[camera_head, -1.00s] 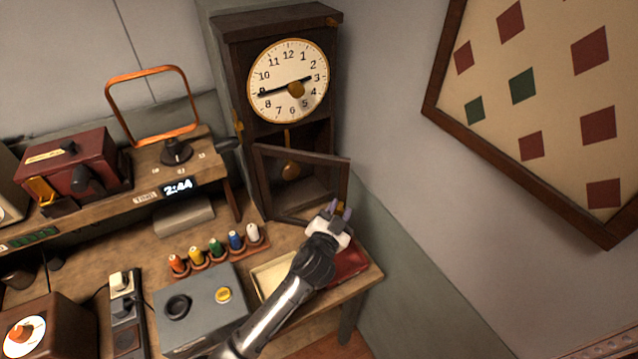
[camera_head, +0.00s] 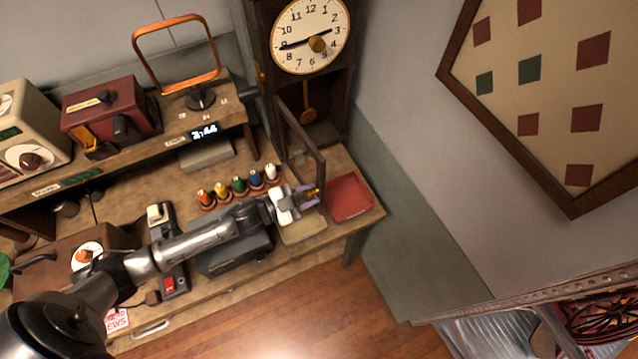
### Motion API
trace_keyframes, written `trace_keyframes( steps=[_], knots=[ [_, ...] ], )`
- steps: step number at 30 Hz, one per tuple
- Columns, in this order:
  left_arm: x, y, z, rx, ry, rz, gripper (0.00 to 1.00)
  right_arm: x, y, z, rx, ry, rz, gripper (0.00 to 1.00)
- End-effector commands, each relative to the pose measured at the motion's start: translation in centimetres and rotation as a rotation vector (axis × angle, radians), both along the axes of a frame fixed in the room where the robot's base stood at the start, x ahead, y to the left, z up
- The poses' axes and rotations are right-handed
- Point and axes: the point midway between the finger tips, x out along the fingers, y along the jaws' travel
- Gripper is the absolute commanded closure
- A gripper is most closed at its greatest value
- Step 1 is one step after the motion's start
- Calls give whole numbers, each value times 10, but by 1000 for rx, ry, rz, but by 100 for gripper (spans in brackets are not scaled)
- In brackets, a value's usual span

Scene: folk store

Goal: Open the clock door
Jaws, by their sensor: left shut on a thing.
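A tall dark wooden clock (camera_head: 258,60) stands at the back of the table, with a round cream dial (camera_head: 310,35) and a gold pendulum (camera_head: 308,115) below it. Its framed lower door (camera_head: 300,140) is swung well out from the case, hinged on the left, so the pendulum space shows. My left gripper (camera_head: 308,197) is shut on the door's knob at the lower free edge; the fingers partly hide the knob. My left arm reaches in from the lower left. My right gripper is not in view.
A red tray (camera_head: 348,197) lies right of the door, and a cream tray (camera_head: 303,228) lies under the gripper. Several coloured spools (camera_head: 238,187) stand left of it. A grey box (camera_head: 235,255) sits below my forearm. Wooden floor (camera_head: 300,310) is open in front.

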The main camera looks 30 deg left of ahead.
Motion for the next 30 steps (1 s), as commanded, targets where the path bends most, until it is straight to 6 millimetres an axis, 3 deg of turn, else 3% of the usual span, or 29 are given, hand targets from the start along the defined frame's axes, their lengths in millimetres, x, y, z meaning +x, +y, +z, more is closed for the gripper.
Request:
trace_keyframes(
  steps=[9, 23, 24, 30],
  knots=[
    [-15, 11, -1, 2, 3, -77, 100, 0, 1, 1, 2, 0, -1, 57],
    [-16, 12, 0, 1, 3, -85, 100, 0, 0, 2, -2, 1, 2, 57],
    [-16, 12, 0, 0, 2, -85, 66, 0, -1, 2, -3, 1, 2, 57],
    [-16, 12, 0, 0, 2, -85, 47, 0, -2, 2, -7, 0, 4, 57]
  ],
)
